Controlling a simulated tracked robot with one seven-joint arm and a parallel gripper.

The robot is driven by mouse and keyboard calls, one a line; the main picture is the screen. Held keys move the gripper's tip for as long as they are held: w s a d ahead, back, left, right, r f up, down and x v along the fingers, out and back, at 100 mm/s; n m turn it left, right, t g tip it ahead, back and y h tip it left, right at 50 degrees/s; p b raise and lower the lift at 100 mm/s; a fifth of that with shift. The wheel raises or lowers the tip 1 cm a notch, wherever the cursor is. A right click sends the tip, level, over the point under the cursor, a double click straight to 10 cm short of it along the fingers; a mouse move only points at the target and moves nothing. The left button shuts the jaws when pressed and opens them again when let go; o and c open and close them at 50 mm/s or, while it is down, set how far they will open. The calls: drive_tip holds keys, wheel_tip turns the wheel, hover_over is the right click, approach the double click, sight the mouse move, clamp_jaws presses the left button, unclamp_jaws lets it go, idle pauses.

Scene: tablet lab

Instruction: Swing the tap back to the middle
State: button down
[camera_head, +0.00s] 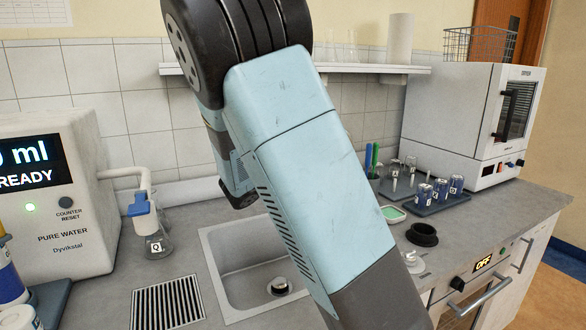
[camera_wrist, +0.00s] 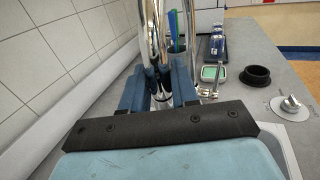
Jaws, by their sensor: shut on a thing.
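The chrome tap (camera_wrist: 154,42) rises between my gripper's fingers in the wrist view, with bright curved metal pipe above them. My gripper (camera_wrist: 164,78) has two blue fingers, one on each side of the tap, and is shut on it. A small chrome fitting (camera_wrist: 207,92) shows just right of the fingers. In the head view my arm hides both the tap and the gripper. The sink (camera_head: 228,262) lies below and behind my arm, with a drain fitting in its basin. Which way the spout points over the sink cannot be told.
The water dispenser (camera_head: 60,215) and a flask (camera_head: 158,242) stand left, beside a drain grate (camera_head: 165,305). A shelf runs behind.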

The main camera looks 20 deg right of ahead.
drive_tip(key=shift+d, duration=0.2)
drive_tip(key=c, duration=1)
unclamp_jaws()
drive_tip(key=shift+a, duration=0.1)
drive_tip(key=v, duration=1.3)
drive_tip(key=shift+a, duration=0.3)
drive_tip(key=shift+s+d+f, duration=0.1)
drive_tip(key=shift+s, duration=0.1)
